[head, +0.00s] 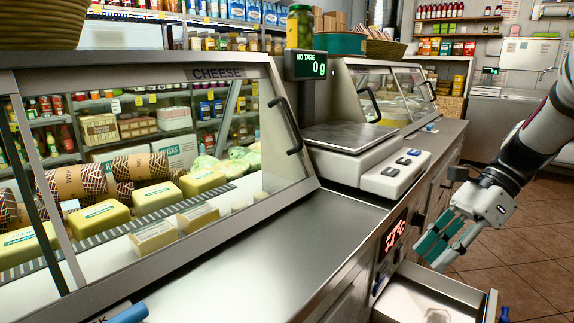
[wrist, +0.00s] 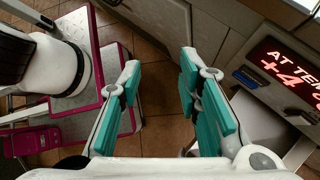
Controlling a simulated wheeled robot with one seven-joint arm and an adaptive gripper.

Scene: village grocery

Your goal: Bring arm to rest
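My gripper (head: 438,242) hangs in the air in front of the counter, at the right of the head view, with its teal-padded fingers pointing down and left. The wrist view shows the fingers (wrist: 160,85) apart, with floor tiles visible between them and nothing held. My arm reaches in from the right edge of the head view. The gripper appears above and behind an open drawer (head: 455,290) at the bottom right.
A steel counter (head: 270,235) with a weighing scale (head: 350,134) reading 0 g stands left of my gripper. A glass cheese case (head: 150,160) fills the left. A red digital display (head: 394,237) is on the counter front. Tiled floor (head: 530,240) is clear at the right.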

